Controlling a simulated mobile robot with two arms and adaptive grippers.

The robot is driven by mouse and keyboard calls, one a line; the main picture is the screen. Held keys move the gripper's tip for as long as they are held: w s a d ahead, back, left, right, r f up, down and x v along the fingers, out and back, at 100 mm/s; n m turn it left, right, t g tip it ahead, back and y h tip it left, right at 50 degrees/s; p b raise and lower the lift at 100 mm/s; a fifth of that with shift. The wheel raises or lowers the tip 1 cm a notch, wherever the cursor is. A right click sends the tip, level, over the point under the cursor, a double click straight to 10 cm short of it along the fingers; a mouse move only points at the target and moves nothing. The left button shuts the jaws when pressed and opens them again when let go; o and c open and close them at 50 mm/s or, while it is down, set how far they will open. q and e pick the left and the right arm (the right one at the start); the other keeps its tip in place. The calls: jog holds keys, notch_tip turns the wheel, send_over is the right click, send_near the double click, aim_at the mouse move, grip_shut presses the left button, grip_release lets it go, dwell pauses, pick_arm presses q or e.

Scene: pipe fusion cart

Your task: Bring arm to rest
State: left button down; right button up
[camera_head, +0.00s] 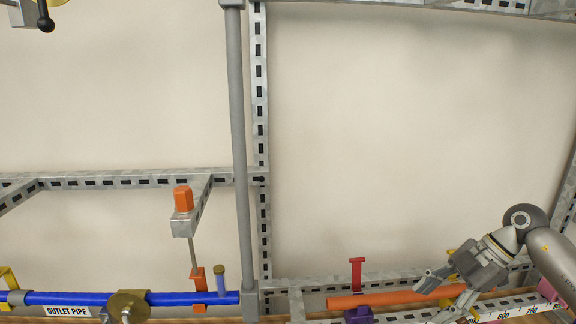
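My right gripper (437,298) comes in from the lower right, and its fingers are spread apart. It is at the right part of an orange pipe (385,298) that lies along the lower frame. The pipe shows between the fingers, but I cannot tell whether they touch it. My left gripper is not in view.
A blue pipe (180,298) labelled OUTLET PIPE runs along the lower left, with a brass fitting (128,306) and an orange clamp (198,290). A grey vertical pipe (238,120) and slotted metal posts (260,90) stand mid-left. A red bracket (356,274) rises by the orange pipe. A ruler scale (515,308) lies below the gripper.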

jog(key=w+a+r+m+t+y, duration=0.1)
jog(key=a+r+t+y, duration=0.35)
jog(key=a, duration=0.55)
jog(key=a+r+t+y, duration=0.3)
jog(key=a+t+y, duration=0.3)
jog(key=a, duration=0.5)
jog(key=d+f+m+t+h, duration=0.6)
jog(key=d+m+t+h, duration=0.25)
jog(key=m+h, duration=0.6)
jog(key=s+d+f+m+g+h, duration=0.45)
jog(key=s+f+g, duration=0.2)
jog(key=f, duration=0.55)
jog(key=s+a+f+n+g+y, duration=0.1)
jog(key=s+f+g, duration=0.45)
jog(key=s, duration=0.65)
jog(key=s+a+f+g+y, duration=0.1)
jog(key=s+f+g, duration=0.4)
jog(key=s, duration=0.7)
notch_tip(320, 180, down, 27)
jog(key=s+d+f+g, duration=0.1)
jog(key=s+d+f, duration=0.2)
jog(key=s+f, duration=1.4)
jog(key=shift+s+f+g+b, duration=0.2)
jog(key=shift+s+g+b, duration=0.2)
jog(key=shift+s+b, duration=0.05)
